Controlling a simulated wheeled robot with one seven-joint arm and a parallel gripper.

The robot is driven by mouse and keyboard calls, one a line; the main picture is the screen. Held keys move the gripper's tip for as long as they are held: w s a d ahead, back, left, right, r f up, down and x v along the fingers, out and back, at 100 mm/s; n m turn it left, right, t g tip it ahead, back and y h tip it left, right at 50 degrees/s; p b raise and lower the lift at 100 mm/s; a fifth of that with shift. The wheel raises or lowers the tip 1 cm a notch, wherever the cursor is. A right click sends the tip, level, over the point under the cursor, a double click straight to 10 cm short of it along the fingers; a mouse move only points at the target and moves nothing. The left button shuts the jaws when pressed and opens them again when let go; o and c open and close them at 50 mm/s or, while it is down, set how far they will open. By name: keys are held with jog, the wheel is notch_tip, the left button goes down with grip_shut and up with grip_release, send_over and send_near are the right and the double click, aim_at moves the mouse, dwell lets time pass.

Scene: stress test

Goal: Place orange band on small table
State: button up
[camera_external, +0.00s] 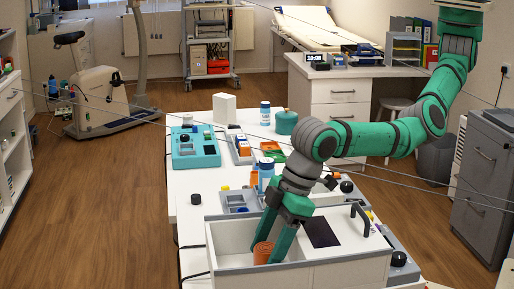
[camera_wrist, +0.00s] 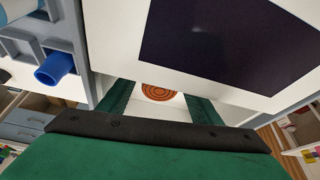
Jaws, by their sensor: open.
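An orange ribbed cylinder (camera_external: 263,253), which looks like the orange band, is low inside a white basin with a grey rim (camera_external: 225,246). In the wrist view its round end shows as orange rings (camera_wrist: 158,91). My gripper (camera_external: 270,250) points down into the basin, its green fingers apart on either side of the orange piece. In the wrist view the fingers (camera_wrist: 160,104) also stand apart with the piece between and beyond them. Contact cannot be told. The basin's front wall hides the piece's lower end. I cannot tell which surface is the small table.
A white panel with a dark square (camera_external: 322,231) and a dark curved handle (camera_external: 360,218) stand right of my gripper. A grey tray (camera_external: 239,201), bottles and a teal box (camera_external: 195,147) crowd the long white table (camera_external: 183,212) behind. Thin cables cross the room.

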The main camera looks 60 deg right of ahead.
jog(key=v, duration=1.2)
